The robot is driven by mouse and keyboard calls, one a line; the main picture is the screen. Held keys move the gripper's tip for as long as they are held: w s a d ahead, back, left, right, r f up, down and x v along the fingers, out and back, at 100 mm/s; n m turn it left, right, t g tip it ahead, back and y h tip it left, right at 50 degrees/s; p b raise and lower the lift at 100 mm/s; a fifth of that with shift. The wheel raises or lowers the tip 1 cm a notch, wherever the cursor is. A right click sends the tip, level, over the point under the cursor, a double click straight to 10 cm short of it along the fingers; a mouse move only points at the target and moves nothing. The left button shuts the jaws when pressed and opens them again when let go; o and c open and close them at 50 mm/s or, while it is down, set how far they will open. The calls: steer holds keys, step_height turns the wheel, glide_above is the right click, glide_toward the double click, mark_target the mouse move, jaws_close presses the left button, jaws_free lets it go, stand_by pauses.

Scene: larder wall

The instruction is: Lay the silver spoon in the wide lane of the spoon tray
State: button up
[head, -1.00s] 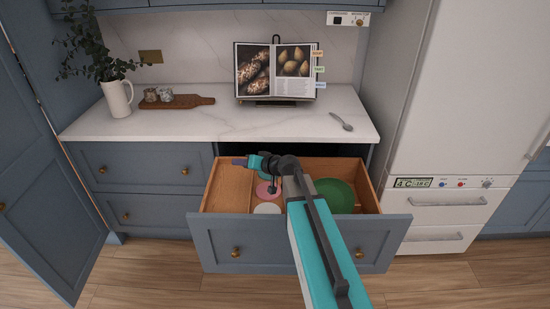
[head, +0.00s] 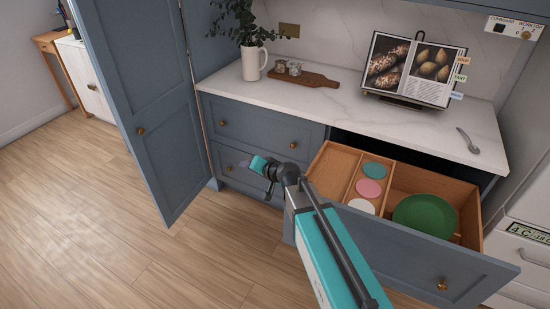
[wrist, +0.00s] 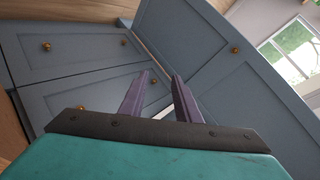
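The silver spoon (head: 468,140) lies on the white worktop, right of the cookbook stand. My gripper (head: 244,164) is in front of the closed lower left drawer, well away from the spoon. In the wrist view its two purple fingers (wrist: 161,80) stand apart with nothing between them. I cannot make out a spoon tray for certain. The open drawer (head: 440,284) has wooden dividers, with an empty left section, a narrow middle one holding teal, pink and white discs, and a right one holding a green plate (head: 425,214). My arm hides part of the drawer front.
The open drawer juts out from the cabinet at right. A tall blue door (head: 150,110) stands open at left. A cookbook (head: 412,68), a wooden board (head: 305,77) and a white jug (head: 254,63) stand on the worktop. The floor at left is clear.

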steer(key=s+f+g+h+b, duration=0.1)
steer(key=s+f+g, duration=0.1)
steer(key=s+f, duration=0.45)
steer(key=s+f+g+h, duration=0.15)
steer(key=s+f, duration=0.25)
steer(key=f, duration=0.6)
steer(key=s+d+f+n+g+h+b, duration=0.1)
steer(key=s+d+f+g+b, duration=0.1)
steer(key=s+d+f, duration=0.65)
steer(key=s+d+f+g+h+b, duration=0.1)
steer(key=s+d+f+g, duration=0.2)
steer(key=s+d+f, duration=0.3)
steer(key=s+d+f+g+h+b, duration=0.1)
steer(key=s+d+f, duration=0.4)
steer(key=s+d, duration=0.5)
steer(key=s+d+f+g+h+b, duration=0.1)
steer(key=s+d+f+g, duration=0.3)
steer(key=s, duration=0.7)
steer(key=d+f+h, duration=0.1)
steer(key=d+f, duration=0.1)
steer(key=d, duration=0.2)
steer(key=shift+s+d+f+n+g+b, duration=0.15)
steer(key=shift+s+f+n+g+b, duration=0.15)
steer(key=shift+s+f+g, duration=0.05)
steer(key=shift+h, duration=0.25)
